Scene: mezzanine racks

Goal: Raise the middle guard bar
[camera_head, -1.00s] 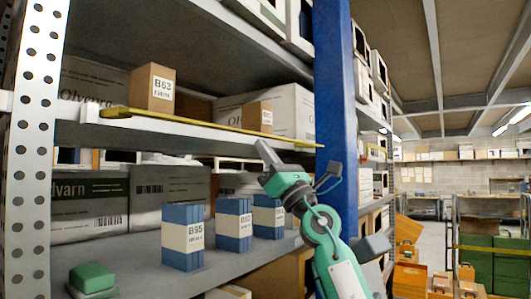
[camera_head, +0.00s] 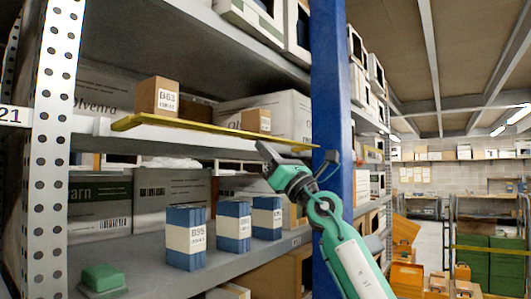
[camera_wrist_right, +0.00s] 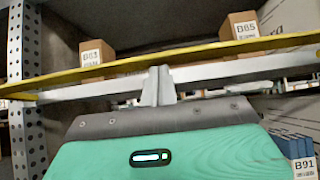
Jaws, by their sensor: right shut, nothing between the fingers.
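The middle guard bar (camera_head: 215,134) is a long yellow bar across the front of the middle shelf, its left end nearer me. It also crosses the right wrist view (camera_wrist_right: 200,53). My right gripper (camera_head: 263,150) is shut and empty. Its fingertips point up just below the bar, right of the bar's middle in the head view. In the right wrist view the closed fingers (camera_wrist_right: 158,72) reach the bar's lower edge, in front of the pale shelf edge. I cannot tell whether they touch the bar. My left gripper is out of view.
A perforated post (camera_head: 54,150) stands left and a blue post (camera_head: 328,100) right. Small cartons (camera_head: 158,96) sit behind the bar. Blue boxes (camera_head: 185,238) and a green item (camera_head: 102,279) stand on the shelf below. Right of the rack is an open aisle.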

